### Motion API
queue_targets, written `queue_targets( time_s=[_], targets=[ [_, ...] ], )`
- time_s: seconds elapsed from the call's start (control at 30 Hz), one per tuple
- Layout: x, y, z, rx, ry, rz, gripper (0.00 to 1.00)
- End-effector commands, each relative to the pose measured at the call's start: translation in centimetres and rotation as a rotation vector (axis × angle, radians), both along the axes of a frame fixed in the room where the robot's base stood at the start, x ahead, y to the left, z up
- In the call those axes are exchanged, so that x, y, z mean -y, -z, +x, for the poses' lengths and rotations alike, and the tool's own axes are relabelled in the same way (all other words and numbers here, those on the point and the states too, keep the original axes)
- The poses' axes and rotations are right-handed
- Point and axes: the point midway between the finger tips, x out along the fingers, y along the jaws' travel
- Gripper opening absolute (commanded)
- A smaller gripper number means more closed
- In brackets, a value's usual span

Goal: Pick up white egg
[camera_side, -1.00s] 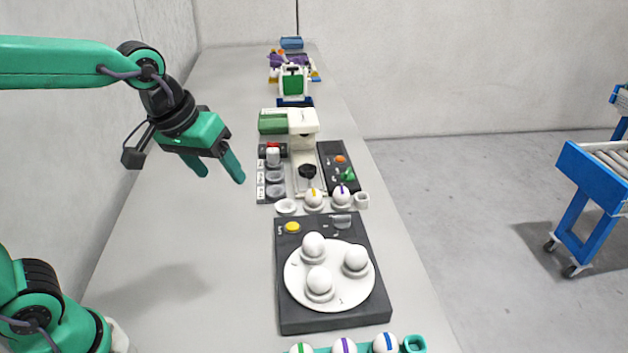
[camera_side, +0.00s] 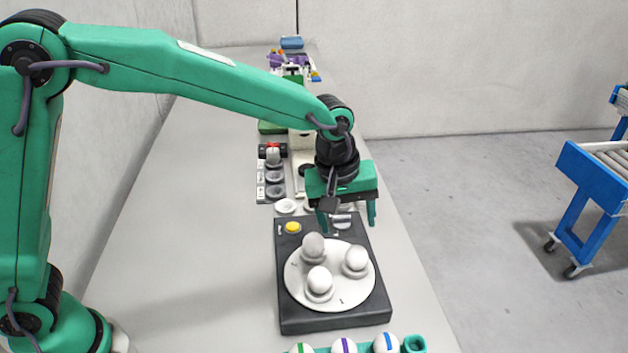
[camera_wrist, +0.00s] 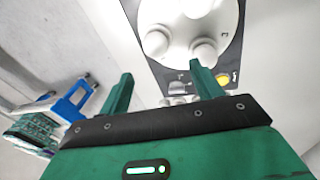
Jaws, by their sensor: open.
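In the side view one egg (camera_side: 313,245) is at the back left, one (camera_side: 356,258) at the right and one (camera_side: 320,279) at the front. My gripper (camera_side: 347,222) is open and empty, above the back part of the dark base, behind and higher than the eggs. In the wrist view my gripper's fingers (camera_wrist: 158,80) are spread apart.
A yellow button (camera_side: 293,227) is on the base's back left corner. Eggs with green (camera_side: 301,348), purple (camera_side: 344,346) and blue (camera_side: 386,343) bands sit in a teal rack at the front edge. Dark panels and devices stand behind. The table's left side is clear.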

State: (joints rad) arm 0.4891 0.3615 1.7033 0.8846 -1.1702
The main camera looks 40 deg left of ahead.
Motion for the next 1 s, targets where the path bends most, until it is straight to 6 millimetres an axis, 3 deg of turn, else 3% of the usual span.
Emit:
queue_targets(
  time_s=[0.2,1.0],
  targets=[
    [1.2,0.9,0.3,-0.013,-0.023,-0.002,0.65],
    [1.4,4.0,0.7,-0.013,-0.023,-0.002,0.65]
  ],
)
